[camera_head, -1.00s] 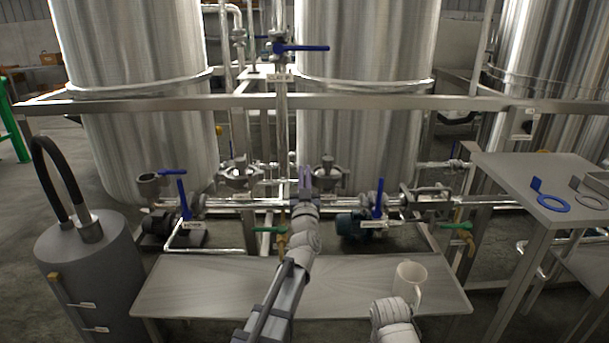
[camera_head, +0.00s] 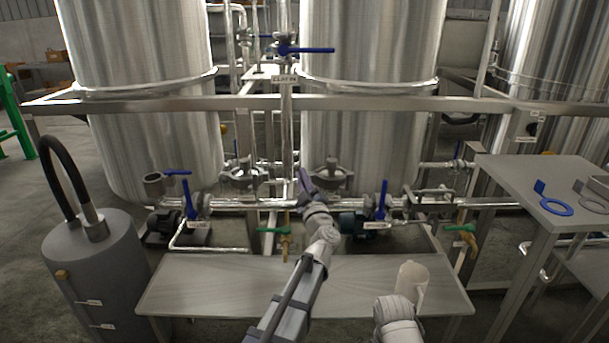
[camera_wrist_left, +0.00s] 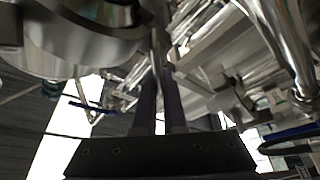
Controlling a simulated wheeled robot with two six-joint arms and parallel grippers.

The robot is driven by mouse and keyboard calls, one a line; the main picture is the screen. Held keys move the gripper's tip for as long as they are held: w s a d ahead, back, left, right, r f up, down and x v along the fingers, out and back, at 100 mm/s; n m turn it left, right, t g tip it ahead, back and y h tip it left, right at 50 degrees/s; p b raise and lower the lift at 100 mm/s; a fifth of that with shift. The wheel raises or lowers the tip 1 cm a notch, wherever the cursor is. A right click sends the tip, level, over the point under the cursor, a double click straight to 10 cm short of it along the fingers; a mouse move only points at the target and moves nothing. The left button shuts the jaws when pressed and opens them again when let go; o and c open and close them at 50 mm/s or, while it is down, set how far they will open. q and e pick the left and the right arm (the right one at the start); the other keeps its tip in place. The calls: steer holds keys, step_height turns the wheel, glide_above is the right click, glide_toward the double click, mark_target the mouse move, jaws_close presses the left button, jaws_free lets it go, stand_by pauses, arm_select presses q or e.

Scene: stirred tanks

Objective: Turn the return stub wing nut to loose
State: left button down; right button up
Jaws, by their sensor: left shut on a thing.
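My left gripper (camera_head: 304,178) reaches over the bench to the pipework between the two front tanks. Its dark fingers are tilted and shut on a small metal part, which I take to be the return stub wing nut. The fingers hide most of it. In the left wrist view the two dark fingers (camera_wrist_left: 160,88) close around a thin metal piece (camera_wrist_left: 158,42), with a large round steel body at the upper left. Clamped fittings (camera_head: 240,172) and (camera_head: 327,174) stand either side of the gripper. My right gripper is out of view; only part of that arm shows at the bottom.
Blue-handled valves (camera_head: 382,198) and a horizontal rail (camera_head: 400,103) are close by. A grey canister (camera_head: 95,270) stands at the left. A side table (camera_head: 500,165) at the right holds a blue ring tool (camera_head: 555,205).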

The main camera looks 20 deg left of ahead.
arm_select(q)
steer(key=shift+s+a+f+n+g+p, duration=0.25)
steer(key=shift+n+g+p, duration=0.4)
steer(key=shift+n, duration=1.1)
steer(key=shift+w+a+f+n+g+p, duration=0.15)
steer(key=shift+f+n+g+p, duration=0.4)
steer(key=shift+n, duration=1.15)
steer(key=shift+a+f+n+g+p, duration=0.15)
steer(key=shift+n+g+p, duration=0.65)
steer(key=shift+n, duration=0.95)
steer(key=shift+d, duration=0.1)
steer(key=c, duration=1)
jaws_free()
steer(key=shift+s+d, duration=0.1)
steer(key=v, duration=0.7)
steer(key=shift+s+d, duration=0.15)
steer(key=shift+s, duration=0.1)
steer(key=shift+f, duration=0.1)
